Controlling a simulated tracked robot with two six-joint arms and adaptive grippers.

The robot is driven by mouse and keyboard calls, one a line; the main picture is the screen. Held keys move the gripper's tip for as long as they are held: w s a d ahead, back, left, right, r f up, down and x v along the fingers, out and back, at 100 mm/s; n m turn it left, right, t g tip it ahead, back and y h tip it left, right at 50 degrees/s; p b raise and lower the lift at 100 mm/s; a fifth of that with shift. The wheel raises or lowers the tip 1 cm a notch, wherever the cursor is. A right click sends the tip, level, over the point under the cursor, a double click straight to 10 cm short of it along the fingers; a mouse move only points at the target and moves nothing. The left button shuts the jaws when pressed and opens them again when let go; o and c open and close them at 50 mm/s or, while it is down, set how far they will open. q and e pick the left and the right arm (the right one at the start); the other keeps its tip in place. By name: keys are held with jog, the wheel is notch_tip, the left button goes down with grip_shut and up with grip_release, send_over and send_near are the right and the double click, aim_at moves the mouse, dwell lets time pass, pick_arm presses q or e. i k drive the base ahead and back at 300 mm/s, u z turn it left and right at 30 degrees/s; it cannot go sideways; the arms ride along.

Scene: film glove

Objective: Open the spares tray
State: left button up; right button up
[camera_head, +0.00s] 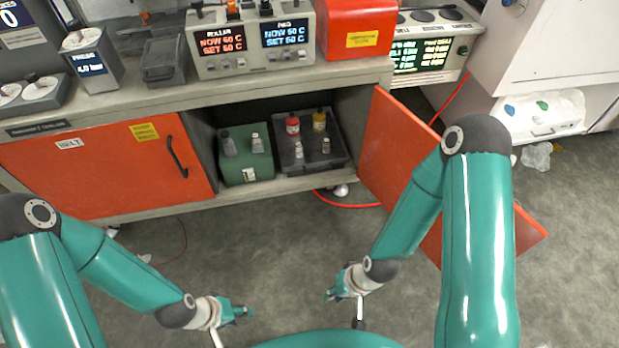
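No label reading "spares" is legible, so I cannot tell for sure which thing is the spares tray. A dark tray (338,158) sits inside the open cabinet bay, holding a red bottle (293,124), a yellow bottle (319,120) and small pale vials. Left of it in the bay is a green box (246,171) with a white label and small bottles on top. My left gripper (246,312) and my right gripper (331,295) hang over the floor in front of the bench, apart from the cabinet. Both look empty; their fingers are too small to read.
The orange right door (390,150) stands swung open, partly behind my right arm. The orange left door (100,168), labelled BELT, is shut, with a black handle (176,157). A red hose (345,204) lies on the floor. The floor before the bay is mostly clear.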

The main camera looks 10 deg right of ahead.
aim_at(311, 141)
jog(key=z, duration=0.15)
jog(key=i, duration=0.9)
jog(key=u, duration=0.05)
